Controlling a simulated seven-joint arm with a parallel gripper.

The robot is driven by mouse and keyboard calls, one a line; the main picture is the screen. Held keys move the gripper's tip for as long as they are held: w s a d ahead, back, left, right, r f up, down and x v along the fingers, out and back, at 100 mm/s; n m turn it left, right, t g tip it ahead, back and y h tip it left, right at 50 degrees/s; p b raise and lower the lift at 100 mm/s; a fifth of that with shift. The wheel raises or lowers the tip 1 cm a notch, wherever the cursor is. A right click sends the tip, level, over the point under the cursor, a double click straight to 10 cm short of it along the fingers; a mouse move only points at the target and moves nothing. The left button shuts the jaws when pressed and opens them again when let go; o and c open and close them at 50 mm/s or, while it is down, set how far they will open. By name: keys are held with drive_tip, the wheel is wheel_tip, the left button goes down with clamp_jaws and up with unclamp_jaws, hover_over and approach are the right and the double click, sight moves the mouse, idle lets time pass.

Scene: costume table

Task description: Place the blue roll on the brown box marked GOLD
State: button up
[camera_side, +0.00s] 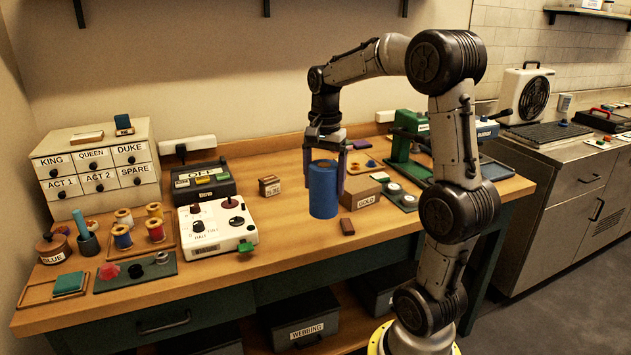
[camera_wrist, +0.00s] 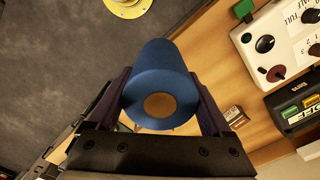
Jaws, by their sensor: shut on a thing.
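The blue roll (camera_side: 323,190) is upright between the fingers of my gripper (camera_side: 325,165) in the side view. In the wrist view, the blue roll (camera_wrist: 158,85) sits between both fingers of my gripper (camera_wrist: 162,98), its round end with a tan core facing the camera. My gripper is shut on it. I cannot tell how high the roll is above the table.
A small labelled box (camera_side: 269,186) and a white control box (camera_side: 217,228) stand to the left. A dark tray with white discs (camera_side: 398,194) is close on the right, with a green machine (camera_side: 408,135) behind.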

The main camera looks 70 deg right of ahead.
drive_tip(key=shift+s+a+r+n, duration=0.2)
drive_tip(key=shift+s+a+n, duration=0.15)
drive_tip(key=shift+s, duration=0.1)
drive_tip(key=shift+r+n, duration=0.3)
drive_tip(key=shift+n, duration=0.15)
drive_tip(key=s+d+r+n, duration=0.1)
drive_tip(key=s+d+r, duration=0.2)
drive_tip(key=d, duration=0.3)
drive_tip(key=s+d+r+n, duration=0.2)
drive_tip(key=s+d+r, duration=0.15)
drive_tip(key=d, duration=0.25)
drive_tip(key=shift+m, duration=0.3)
drive_tip(key=shift+w+d+f, duration=1.05)
drive_tip(key=shift+d+f, duration=1.05)
drive_tip(key=shift+f, duration=0.15)
drive_tip(key=shift+w+d+f, duration=1.05)
drive_tip(key=shift+d+f, duration=1)
drive_tip(key=shift+f, duration=0.2)
drive_tip(key=shift+w+d+f, duration=1.05)
drive_tip(key=shift+d+f, duration=1.05)
drive_tip(key=shift+f, duration=0.15)
drive_tip(key=shift+f, duration=0.15)
drive_tip(key=o, duration=1.2)
